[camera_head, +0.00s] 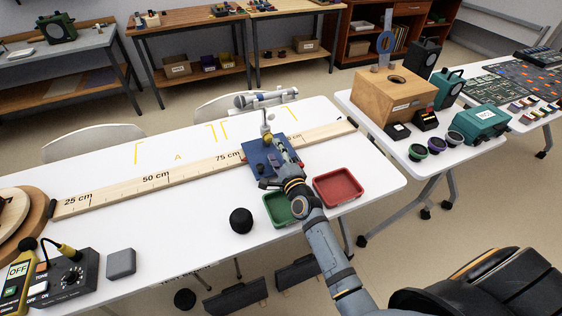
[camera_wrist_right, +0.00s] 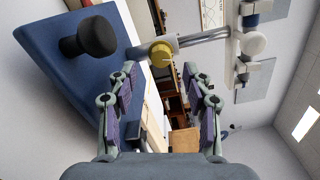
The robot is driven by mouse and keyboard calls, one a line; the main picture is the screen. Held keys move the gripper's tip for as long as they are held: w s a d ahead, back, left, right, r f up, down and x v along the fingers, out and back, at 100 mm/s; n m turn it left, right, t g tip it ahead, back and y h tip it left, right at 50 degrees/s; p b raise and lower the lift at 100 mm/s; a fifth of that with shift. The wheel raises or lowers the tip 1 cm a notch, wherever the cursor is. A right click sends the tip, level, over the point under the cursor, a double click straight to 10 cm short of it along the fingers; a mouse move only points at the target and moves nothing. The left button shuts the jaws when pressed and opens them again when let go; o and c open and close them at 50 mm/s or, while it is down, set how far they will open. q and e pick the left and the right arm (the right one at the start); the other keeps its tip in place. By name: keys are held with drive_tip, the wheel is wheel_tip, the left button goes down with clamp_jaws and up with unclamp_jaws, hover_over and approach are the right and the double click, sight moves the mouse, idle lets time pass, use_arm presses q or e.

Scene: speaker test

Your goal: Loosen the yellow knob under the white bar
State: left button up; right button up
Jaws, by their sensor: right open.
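The yellow knob (camera_wrist_right: 160,54) shows in the right wrist view on the side of a grey post (camera_wrist_right: 205,37). In the head view it is a small yellow spot (camera_head: 267,139) low on the stand, below the white bar (camera_head: 272,98). The stand rises from a blue base (camera_head: 256,161), which carries a black knob (camera_wrist_right: 97,36). My right gripper (camera_wrist_right: 165,80) is open and empty. The yellow knob appears just beyond its fingertips, roughly in line with the gap between them; contact is not visible. My left gripper is out of view.
A green tray (camera_head: 281,208) and a red tray (camera_head: 338,187) lie near my right arm. A black round object (camera_head: 241,220) stands left of them. The white table (camera_head: 190,215) is clear at centre left.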

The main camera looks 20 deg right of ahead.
drive_tip(key=s, duration=0.7)
drive_tip(key=shift+d, duration=0.15)
